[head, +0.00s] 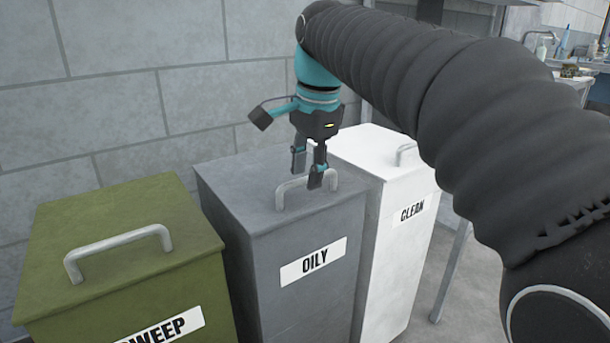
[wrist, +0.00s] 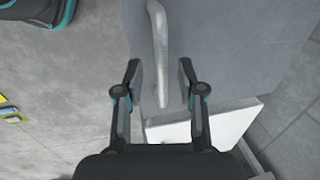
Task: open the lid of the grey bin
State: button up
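The grey bin (head: 300,250), labelled OILY, stands in the middle of the head view with its lid (head: 243,188) shut. A light bar handle (head: 284,190) rises from the lid. My gripper (head: 307,182) points down over the lid at the handle's right part, with its fingers apart. In the wrist view the open fingers (wrist: 160,82) lie either side of the handle (wrist: 157,35), with gaps showing. I cannot tell exactly how far the fingertips reach down beside the bar. The lid's top also shows in the wrist view (wrist: 220,45).
A green bin (head: 130,235) labelled SWEEP stands to the left and a white bin (head: 400,240) labelled CLEAN to the right, both with handled lids shut. A block wall (head: 130,100) is close behind. A cluttered bench (head: 575,75) is at the far right.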

jog(key=shift+f, duration=0.25)
grip_shut()
